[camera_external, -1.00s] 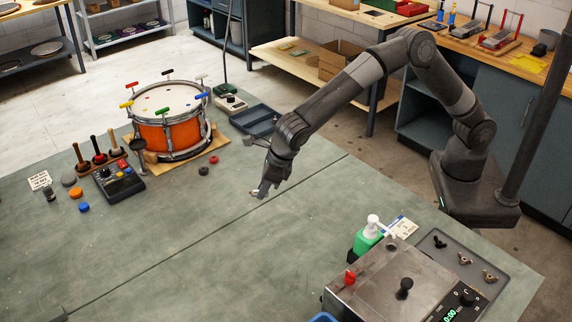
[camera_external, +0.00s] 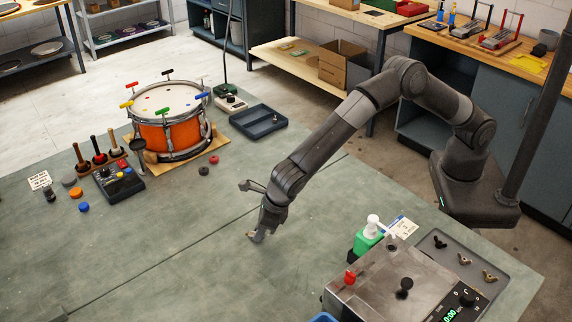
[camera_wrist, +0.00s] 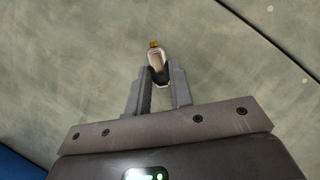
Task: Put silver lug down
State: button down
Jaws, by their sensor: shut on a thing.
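My gripper (camera_external: 257,236) is low over the green-grey bench top, left of the steel box, with its fingers pointing down. In the wrist view my gripper (camera_wrist: 159,88) is shut on a small silver lug (camera_wrist: 155,61). The lug is a pale metal piece with an orange-brown tip, held between the fingertips. In the external view the lug is too small to tell apart from the fingertips. I cannot tell whether it touches the bench.
An orange drum (camera_external: 172,130) stands at the back left. A dark empty tray (camera_external: 258,121) lies behind my gripper. A steel box (camera_external: 385,283) and a green bottle (camera_external: 367,240) stand at the right, by a tray with wing nuts (camera_external: 466,258). The bench around my gripper is clear.

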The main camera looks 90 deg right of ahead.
jog(key=shift+f, duration=0.15)
jog(key=c, duration=1.3)
grip_release()
